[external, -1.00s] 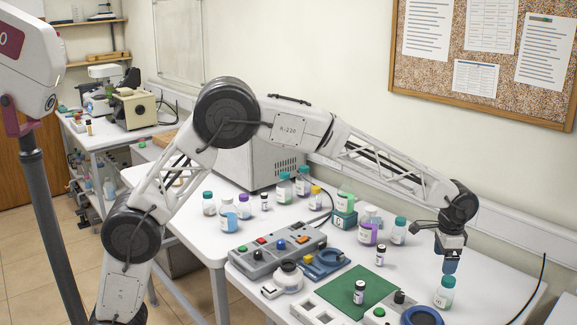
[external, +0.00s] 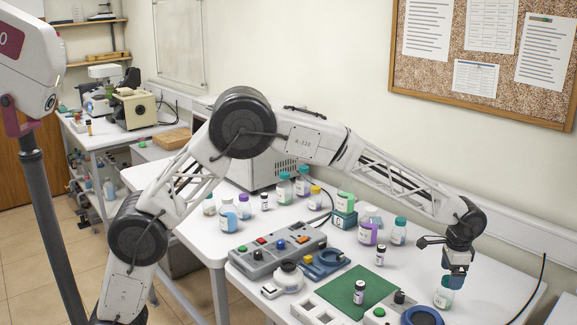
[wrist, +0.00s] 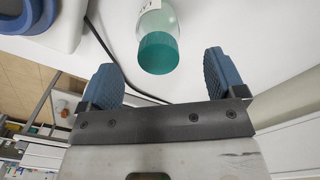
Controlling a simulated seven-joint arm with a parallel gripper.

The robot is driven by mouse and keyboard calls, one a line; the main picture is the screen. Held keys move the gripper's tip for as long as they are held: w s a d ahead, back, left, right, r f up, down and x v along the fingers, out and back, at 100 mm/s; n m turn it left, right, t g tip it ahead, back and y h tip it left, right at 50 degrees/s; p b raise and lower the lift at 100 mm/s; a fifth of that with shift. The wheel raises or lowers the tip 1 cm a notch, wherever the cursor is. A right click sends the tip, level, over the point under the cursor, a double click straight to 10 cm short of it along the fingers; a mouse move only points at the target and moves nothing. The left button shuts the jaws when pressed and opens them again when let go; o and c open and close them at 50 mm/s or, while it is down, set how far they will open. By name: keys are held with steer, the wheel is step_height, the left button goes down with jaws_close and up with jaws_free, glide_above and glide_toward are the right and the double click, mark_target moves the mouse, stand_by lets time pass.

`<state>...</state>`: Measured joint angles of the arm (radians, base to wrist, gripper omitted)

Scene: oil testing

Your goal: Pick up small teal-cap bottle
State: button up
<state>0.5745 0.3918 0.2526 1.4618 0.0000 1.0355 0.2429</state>
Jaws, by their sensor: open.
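A small bottle with a teal cap (wrist: 158,53) stands on the white table at the right; it also shows in the external view (external: 443,295), its cap mostly hidden behind my gripper. My gripper (external: 456,282) is at the bottle's top and points down. In the wrist view my gripper (wrist: 165,75) is open, with one blue ridged finger on each side of the cap. Gaps show between the cap and both fingers, wider on the right. Nothing is held.
Several other bottles stand nearby, including a teal-capped one (external: 399,231) and a dark-capped vial (external: 380,255). A green mat (external: 338,291) and a control box (external: 278,251) lie left of my gripper.

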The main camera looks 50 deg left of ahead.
steer(key=shift+f, duration=0.2)
steer(key=shift+s+a+f, duration=0.1)
steer(key=shift+f, duration=1.15)
steer(key=shift+s+a+f, duration=0.1)
steer(key=shift+f, duration=1.1)
steer(key=c, duration=1.1)
steer(key=shift+d+r, duration=0.1)
steer(key=shift+c, duration=0.2)
steer(key=shift+r, duration=4.95)
